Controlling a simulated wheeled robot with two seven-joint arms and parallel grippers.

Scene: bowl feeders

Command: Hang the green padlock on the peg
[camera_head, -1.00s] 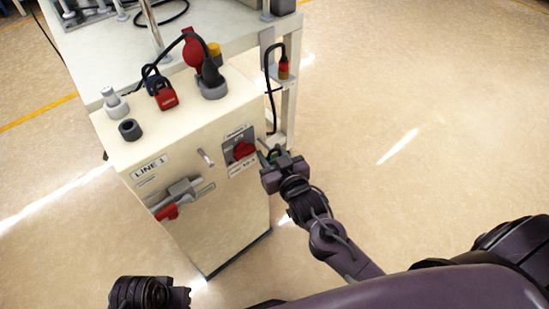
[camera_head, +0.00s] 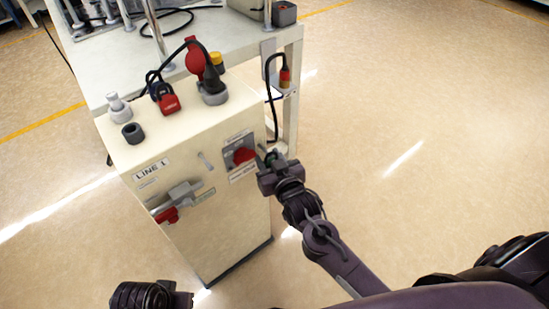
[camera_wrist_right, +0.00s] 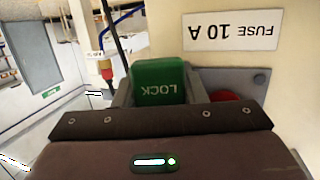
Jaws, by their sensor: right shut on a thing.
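My right gripper (camera_head: 275,166) is shut on the green padlock (camera_wrist_right: 158,82), beside the upper right of the cabinet front. The padlock's body, marked LOCK upside down, sits between the fingers in the right wrist view. Its shackle is hidden there, and only a bit of green shows in the head view. I cannot make out the peg for certain; a short grey bar (camera_head: 205,160) stands out from the cabinet front. A dark part of my left arm, perhaps the left gripper (camera_head: 180,299), shows at the bottom left; its jaws are unclear.
The cream cabinet (camera_head: 220,215) carries a red rotary switch (camera_head: 243,156) left of the right gripper and a red-handled lever (camera_head: 168,214). A red padlock (camera_head: 168,104) and a cabled plug (camera_head: 212,82) are on top. A FUSE 10 A label (camera_wrist_right: 233,30) is close. Floor to the right is clear.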

